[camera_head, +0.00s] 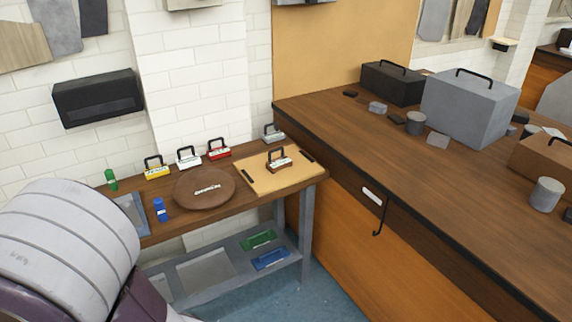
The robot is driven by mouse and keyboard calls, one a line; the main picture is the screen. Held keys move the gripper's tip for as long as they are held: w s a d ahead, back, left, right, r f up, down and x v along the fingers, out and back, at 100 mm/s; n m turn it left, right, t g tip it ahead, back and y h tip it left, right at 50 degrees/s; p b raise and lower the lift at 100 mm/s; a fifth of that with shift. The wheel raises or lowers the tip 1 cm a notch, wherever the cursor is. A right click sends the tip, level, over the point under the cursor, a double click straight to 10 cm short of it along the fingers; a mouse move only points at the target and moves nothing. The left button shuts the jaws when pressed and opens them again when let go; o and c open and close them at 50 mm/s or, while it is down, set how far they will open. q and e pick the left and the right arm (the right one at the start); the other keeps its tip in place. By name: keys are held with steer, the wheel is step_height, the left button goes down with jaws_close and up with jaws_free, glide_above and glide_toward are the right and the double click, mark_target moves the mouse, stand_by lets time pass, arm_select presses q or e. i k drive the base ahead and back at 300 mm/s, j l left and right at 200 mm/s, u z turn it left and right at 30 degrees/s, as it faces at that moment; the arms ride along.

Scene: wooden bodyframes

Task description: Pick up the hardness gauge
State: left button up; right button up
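I cannot tell for sure which thing is the hardness gauge. Several small handled blocks with black handles stand on the small wooden table (255,205). A yellow block (156,172), a white block (188,162), a red block (219,153) and a grey block (274,137) are along its back edge. A brown and white block (280,165) stands on a light wooden tray (250,178) at the table's right. Their labels are too small to read. Neither gripper is in view.
A round brown board (204,188) lies mid-table, with a blue bottle (160,210) and a green bottle (111,180) to its left. A long brown counter (400,170) on the right holds a large grey box (468,108) and a black case (392,84). A black hook (380,220) hangs from its front.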

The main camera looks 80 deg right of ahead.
mark_target(273, 166)
steer(key=z, duration=2.9)
steer(key=u, duration=1.75)
steer(key=i+l+z, duration=0.2)
steer(key=i+l, duration=0.25)
steer(key=i+l+z, duration=0.2)
steer(key=i+l, duration=0.2)
steer(key=i+l+z, duration=0.2)
steer(key=i+l, duration=0.15)
steer(key=i, duration=0.15)
steer(key=i+l+z, duration=0.25)
steer(key=i, duration=0.25)
